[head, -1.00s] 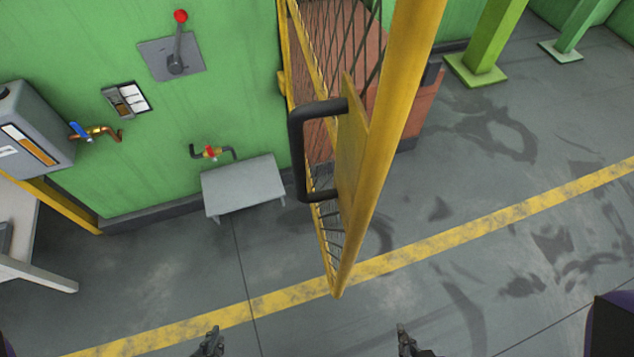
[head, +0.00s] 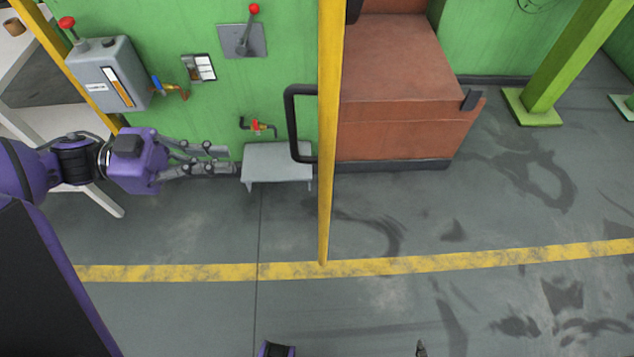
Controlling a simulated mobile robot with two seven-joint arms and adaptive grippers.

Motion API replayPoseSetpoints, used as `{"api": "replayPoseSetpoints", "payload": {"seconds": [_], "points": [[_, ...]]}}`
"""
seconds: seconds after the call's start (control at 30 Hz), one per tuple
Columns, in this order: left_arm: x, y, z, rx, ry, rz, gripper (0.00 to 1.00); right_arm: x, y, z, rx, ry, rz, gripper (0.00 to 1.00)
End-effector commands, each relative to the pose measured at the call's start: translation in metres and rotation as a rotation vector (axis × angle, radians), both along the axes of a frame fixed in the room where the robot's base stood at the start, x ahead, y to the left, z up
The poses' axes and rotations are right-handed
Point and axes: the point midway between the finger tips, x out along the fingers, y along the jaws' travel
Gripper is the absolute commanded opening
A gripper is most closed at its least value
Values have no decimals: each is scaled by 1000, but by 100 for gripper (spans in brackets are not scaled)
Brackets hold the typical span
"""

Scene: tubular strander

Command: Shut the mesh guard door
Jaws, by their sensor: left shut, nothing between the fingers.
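The mesh guard door (head: 329,140) stands open, seen almost edge-on as a narrow upright yellow frame, so its mesh cannot be made out. Its black bar handle (head: 290,125) sticks out on the left side of the frame. My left gripper (head: 236,160) reaches in from the left, its fingers pointing right and shut on nothing. In the picture it is left of the handle, with a clear gap, and does not touch the door. Only a small dark tip of what seems to be my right gripper (head: 421,348) shows at the bottom edge; its jaws are hidden.
A green wall carries a grey box (head: 108,75), a red-knobbed lever (head: 243,38) and a small valve (head: 258,127). A grey step (head: 277,163) stands below the valve. A reddish-brown block (head: 400,100) is right of the door. The floor in front is clear, with a yellow line (head: 440,260).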

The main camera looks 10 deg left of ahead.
Motion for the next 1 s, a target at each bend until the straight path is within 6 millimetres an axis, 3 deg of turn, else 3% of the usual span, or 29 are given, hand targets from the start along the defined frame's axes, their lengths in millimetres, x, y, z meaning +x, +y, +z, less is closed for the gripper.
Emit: {"api": "replayPoseSetpoints", "payload": {"seconds": [0.1,0.27,0.8,1.0], "points": [[-17,-4,11,-70,71,-69,0,-3,-1,-2,1,4,-1,0],[-20,-13,13,-89,106,-85,0,-2,2,0,5,0,-3,0],[-1,-116,16,-91,99,-83,0,7,3,7,8,-15,-5,0],[2,-138,14,-88,101,-82,0,8,2,10,7,-19,-4,0]]}}
